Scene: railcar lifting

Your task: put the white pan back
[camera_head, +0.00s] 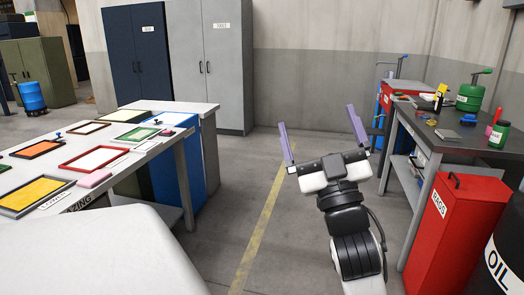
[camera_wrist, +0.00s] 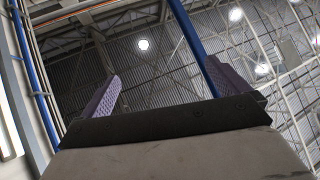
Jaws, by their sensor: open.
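I cannot make out with certainty which thing is the white pan. Flat framed pieces lie on the light table at left: a red-framed one with a white middle (camera_head: 94,158), a green-framed one with a pale middle (camera_head: 137,134), and a yellow one with a dark frame (camera_head: 33,195). My gripper (camera_head: 317,122) is raised over the open floor between the two tables, apart from both. Its two purple fingers are spread wide with nothing between them. The wrist view shows the open fingers (camera_wrist: 162,80) against the roof.
A dark workbench (camera_head: 425,128) at right carries a green can (camera_head: 470,97) and small items. A red rag bin (camera_head: 453,232) and a black oil drum (camera_head: 504,255) stand before it. Lockers (camera_head: 228,62) line the back. The floor aisle (camera_head: 230,200) between the tables is clear.

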